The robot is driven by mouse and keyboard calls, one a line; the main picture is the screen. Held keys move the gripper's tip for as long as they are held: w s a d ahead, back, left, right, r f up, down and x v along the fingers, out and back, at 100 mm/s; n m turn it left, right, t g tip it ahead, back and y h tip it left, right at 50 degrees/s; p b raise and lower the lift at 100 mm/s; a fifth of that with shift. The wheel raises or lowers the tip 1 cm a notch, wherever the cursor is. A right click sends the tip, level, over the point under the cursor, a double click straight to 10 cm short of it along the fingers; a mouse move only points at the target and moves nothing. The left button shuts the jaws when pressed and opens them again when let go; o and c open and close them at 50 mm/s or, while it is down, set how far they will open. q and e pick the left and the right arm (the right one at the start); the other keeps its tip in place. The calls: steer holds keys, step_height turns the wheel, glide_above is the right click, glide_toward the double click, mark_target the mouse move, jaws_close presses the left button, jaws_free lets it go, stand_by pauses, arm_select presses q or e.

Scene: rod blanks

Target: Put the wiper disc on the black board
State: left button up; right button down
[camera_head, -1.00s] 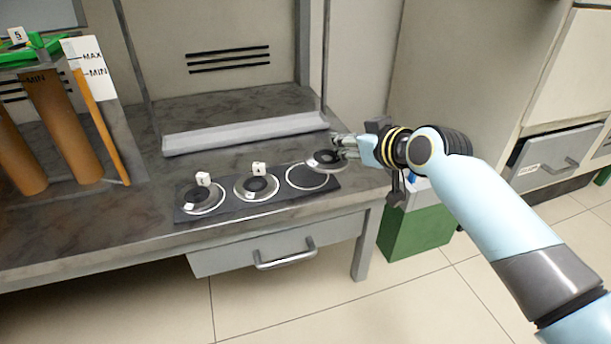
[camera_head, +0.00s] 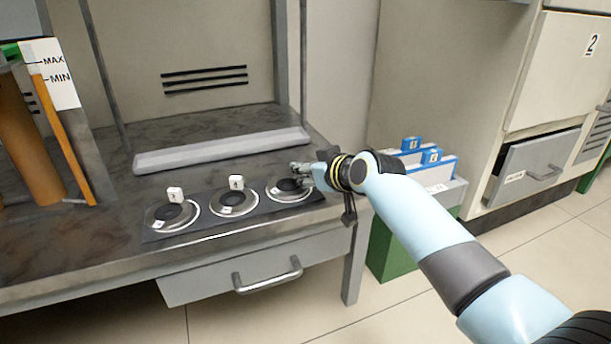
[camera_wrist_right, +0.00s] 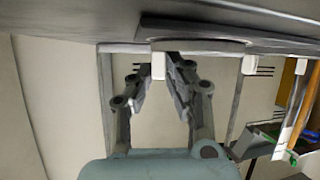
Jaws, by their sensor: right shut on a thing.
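The black board (camera_head: 222,224) lies along the front of the grey bench and has a row of ringed places. Discs with small white label cubes sit on the left place (camera_head: 172,214) and the middle place (camera_head: 233,200). The wiper disc (camera_head: 287,186) is over the right place, inside or just above its pale ring; I cannot tell whether it touches the board. My left gripper is not in view.
A grey raised bar (camera_head: 222,150) lies behind the board. A stand with brown cylinders (camera_head: 30,130) is at the left. A drawer with a handle (camera_head: 267,275) is below the bench. A green bin (camera_head: 385,250) and blue-and-white boxes (camera_head: 430,160) are at the right.

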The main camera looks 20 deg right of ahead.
steer(key=shift+f, duration=0.1)
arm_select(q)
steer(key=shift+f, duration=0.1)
arm_select(e)
steer(key=c, duration=1.3)
jaws_free()
steer(key=shift+s+r, duration=0.2)
steer(key=shift+r, duration=0.1)
steer(key=p+v, duration=0.3)
steer(key=v, duration=0.2)
steer(key=shift+s+d+r, duration=0.15)
steer(key=shift+s+r, duration=0.05)
steer(key=shift+r, duration=0.05)
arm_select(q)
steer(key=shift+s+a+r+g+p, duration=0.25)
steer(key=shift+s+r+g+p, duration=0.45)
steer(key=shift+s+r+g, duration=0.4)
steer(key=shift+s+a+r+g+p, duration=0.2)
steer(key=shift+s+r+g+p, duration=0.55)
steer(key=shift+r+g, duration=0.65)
arm_select(e)
steer(key=shift+f+v, duration=0.2)
steer(key=shift+v, duration=2.75)
